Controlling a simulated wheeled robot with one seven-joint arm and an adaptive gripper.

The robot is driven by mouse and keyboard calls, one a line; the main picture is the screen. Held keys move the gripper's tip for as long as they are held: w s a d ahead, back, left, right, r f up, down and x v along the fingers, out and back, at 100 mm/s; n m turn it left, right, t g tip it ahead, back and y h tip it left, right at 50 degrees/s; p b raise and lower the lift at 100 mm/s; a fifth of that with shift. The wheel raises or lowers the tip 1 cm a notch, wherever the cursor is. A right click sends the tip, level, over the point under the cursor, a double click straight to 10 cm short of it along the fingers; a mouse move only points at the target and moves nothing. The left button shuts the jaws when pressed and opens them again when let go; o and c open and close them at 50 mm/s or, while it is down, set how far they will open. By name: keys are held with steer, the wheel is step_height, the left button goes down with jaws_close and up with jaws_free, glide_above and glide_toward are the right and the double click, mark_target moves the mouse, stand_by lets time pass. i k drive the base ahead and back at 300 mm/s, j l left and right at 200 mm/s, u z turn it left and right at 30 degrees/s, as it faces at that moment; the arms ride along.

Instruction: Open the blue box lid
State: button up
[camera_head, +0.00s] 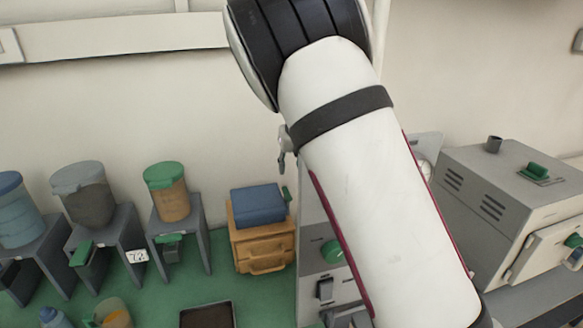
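A blue box-shaped piece (258,205) sits on top of an orange-brown box (263,248) with a handle on its front. They stand on the green surface, left of my arm. I see no gap between the blue piece and the box under it. My white arm fills the middle of the view and hides much behind it. A small grey part shows at the arm's left edge, above and right of the blue piece. It may belong to my gripper, but its fingers cannot be made out.
Several grey stands with lidded containers (166,193) are on the left. A dark tray (208,315) lies at the front. A grey furnace (515,200) stands on the right, and another machine (318,250) is partly behind my arm. Green surface shows around the orange-brown box.

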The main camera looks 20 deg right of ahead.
mark_target(264, 199)
steer(key=k+j, duration=0.45)
steer(key=j, duration=0.25)
steer(key=k+j, duration=0.25)
steer(key=j, duration=0.15)
